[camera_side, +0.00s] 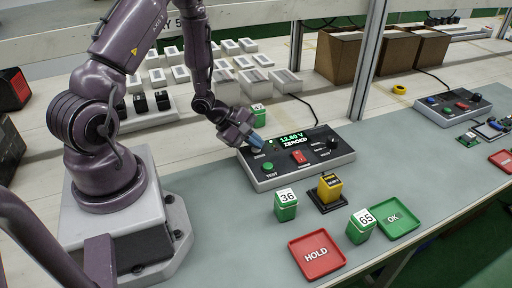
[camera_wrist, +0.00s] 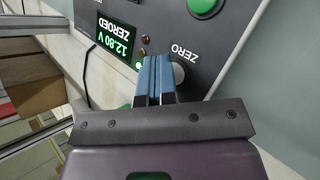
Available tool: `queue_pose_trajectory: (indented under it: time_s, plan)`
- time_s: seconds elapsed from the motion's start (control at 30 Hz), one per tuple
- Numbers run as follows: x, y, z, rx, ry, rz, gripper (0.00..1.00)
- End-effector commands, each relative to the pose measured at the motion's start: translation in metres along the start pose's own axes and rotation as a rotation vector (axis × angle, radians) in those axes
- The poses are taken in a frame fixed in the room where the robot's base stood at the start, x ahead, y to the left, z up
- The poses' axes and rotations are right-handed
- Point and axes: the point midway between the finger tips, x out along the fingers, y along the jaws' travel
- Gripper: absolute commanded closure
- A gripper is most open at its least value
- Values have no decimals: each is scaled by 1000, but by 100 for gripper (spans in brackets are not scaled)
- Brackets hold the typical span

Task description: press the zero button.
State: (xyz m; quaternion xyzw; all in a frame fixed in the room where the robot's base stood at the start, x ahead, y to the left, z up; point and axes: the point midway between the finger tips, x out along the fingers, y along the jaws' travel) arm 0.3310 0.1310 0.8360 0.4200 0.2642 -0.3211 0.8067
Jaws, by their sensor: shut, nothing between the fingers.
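The tester box (camera_side: 318,164) is a grey case with a dark panel on the table. Its display (camera_side: 292,138) reads 12.80 V and ZEROED; it appears upside down in the wrist view (camera_wrist: 116,38). The zero button (camera_wrist: 179,73) is a round grey knob beside the ZERO label, partly hidden by my fingers. My gripper (camera_side: 257,143) is over the panel's left part. Its blue fingers, also in the wrist view (camera_wrist: 155,75), are shut together and empty, at the button's edge. I cannot tell whether they touch it. A small green light (camera_wrist: 138,67) is lit beside them.
In front stand a green block marked 36 (camera_side: 286,205), a yellow block (camera_side: 329,187), a block marked 65 (camera_side: 360,226), a red HOLD tray (camera_side: 297,250) and a green OK tray (camera_side: 408,230).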

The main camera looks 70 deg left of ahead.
Motion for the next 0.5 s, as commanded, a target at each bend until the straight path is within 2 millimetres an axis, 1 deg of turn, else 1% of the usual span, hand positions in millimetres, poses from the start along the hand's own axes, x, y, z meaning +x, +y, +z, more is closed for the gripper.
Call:
queue_pose_trajectory:
  time_s: [0.5]
  plan:
    - [-12,8,8,-1,2,-1,100]
